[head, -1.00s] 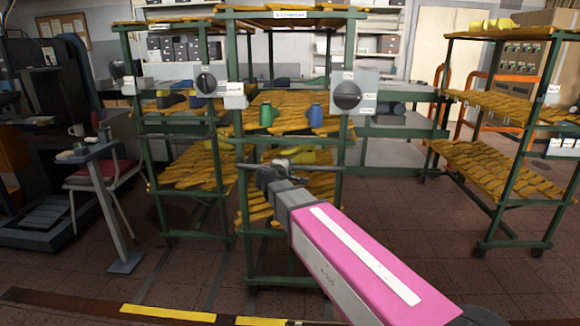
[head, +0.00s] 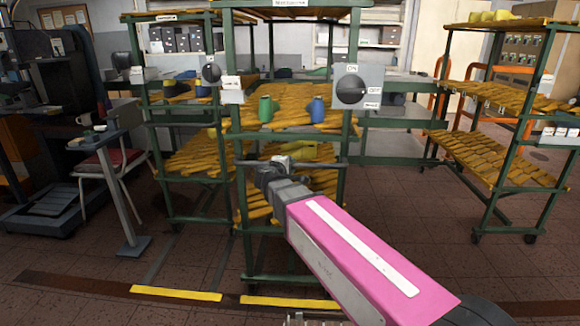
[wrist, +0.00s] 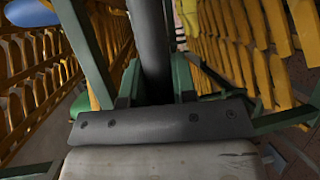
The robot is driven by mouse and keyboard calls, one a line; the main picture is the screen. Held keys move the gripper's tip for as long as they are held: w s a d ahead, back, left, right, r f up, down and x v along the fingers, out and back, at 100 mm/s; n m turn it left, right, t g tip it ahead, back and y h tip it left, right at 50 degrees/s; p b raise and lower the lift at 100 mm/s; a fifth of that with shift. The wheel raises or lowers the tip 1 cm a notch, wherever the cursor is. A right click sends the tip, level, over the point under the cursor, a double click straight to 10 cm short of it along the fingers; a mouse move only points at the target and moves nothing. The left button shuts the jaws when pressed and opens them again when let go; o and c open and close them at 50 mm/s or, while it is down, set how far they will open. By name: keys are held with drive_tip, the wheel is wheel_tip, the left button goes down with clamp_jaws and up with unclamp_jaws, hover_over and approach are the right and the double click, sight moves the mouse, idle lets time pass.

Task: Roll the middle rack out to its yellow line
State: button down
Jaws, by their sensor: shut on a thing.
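The middle rack (head: 236,180) is a green frame with slatted yellow-brown shelves of shoe lasts. A green spool (head: 265,109) and a blue spool (head: 317,110) stand on its middle shelf. My gripper (head: 272,168) is shut on the rack's dark crossbar (head: 325,164) at its front. In the wrist view the bar (wrist: 152,40) runs into my jaws (wrist: 155,92). A yellow line (head: 290,302) lies on the floor just in front of the rack's base, with a small gap between them. My pink-covered arm hides part of the rack's lower right.
Another rack (head: 160,160) stands further back on the left, with its own yellow line (head: 176,293). A third rack (head: 500,150) stands at the right. A small grey stand (head: 120,200) and a red-seated chair (head: 105,162) are at the left. The front floor is largely clear.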

drive_tip(key=shift+s+d+f, duration=0.1)
drive_tip(key=shift+s, duration=0.2)
drive_tip(key=c, duration=0.9)
unclamp_jaws()
drive_tip(key=v, duration=1.1)
drive_tip(key=s+d+f+m+g+y, duration=0.2)
drive_tip(key=d+f+m+g, duration=0.2)
drive_tip(key=d+f, duration=0.5)
drive_tip(key=s+d+f+m+g+y, duration=0.2)
drive_tip(key=d+f+m+g, duration=0.3)
drive_tip(key=d+f, duration=0.5)
drive_tip(key=s+d+f+m+g+y, duration=0.2)
drive_tip(key=d+f+m+g, duration=0.3)
drive_tip(key=d+f, duration=0.5)
drive_tip(key=shift+s+d+g, duration=0.3)
drive_tip(key=shift+d+g, duration=0.1)
